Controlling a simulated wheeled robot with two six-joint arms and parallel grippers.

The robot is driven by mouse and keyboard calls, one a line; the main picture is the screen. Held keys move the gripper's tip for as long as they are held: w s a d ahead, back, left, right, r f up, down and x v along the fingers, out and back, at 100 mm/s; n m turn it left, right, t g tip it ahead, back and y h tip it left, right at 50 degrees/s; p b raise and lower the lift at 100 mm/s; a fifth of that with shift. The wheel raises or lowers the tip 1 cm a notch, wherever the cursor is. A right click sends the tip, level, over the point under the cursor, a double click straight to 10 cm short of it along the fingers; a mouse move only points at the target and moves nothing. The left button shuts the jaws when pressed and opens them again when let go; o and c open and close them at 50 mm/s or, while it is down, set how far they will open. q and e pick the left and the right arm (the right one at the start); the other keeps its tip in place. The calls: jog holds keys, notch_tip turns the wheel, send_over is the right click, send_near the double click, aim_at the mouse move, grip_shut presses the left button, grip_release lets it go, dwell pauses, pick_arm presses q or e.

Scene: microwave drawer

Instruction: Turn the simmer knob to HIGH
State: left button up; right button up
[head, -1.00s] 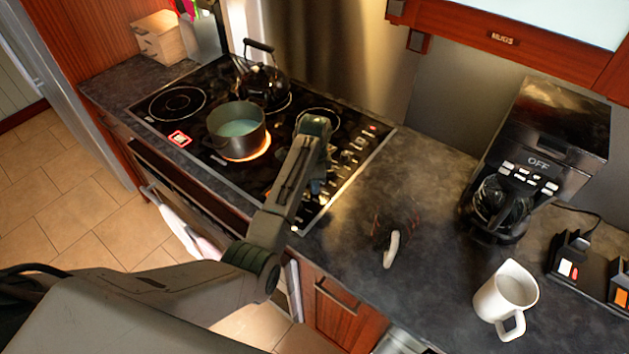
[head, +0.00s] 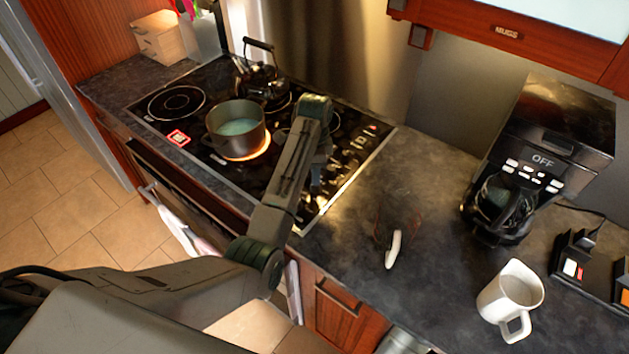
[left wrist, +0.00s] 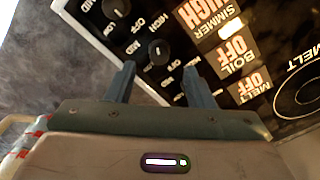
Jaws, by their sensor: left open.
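The stove control panel (left wrist: 222,60) shows large HIGH lettering next to the word SIMMER, and OFF near BOIL and MELT. A black round knob (left wrist: 158,51) with HIGH, OFF and MID marks lies just beyond and between my left gripper's fingertips (left wrist: 160,68) in the left wrist view. The fingers are apart, with nothing between them. I cannot tell for sure which burner this knob serves. A second knob (left wrist: 118,7) is at the top edge. In the head view my left gripper (head: 317,184) points down over the right part of the stove (head: 338,203), partly hidden by my arm.
A pot (head: 238,128) stands on a glowing burner, with a black kettle (head: 260,82) behind it. Counter space beside the stove is free.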

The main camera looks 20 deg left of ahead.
pick_arm(q)
notch_tip(320, 180, up, 2)
jog(key=shift+b, duration=0.35)
notch_tip(320, 180, up, 4)
jog(key=p, duration=0.3)
jog(key=shift+f, duration=0.1)
jog(key=shift+f, duration=0.1)
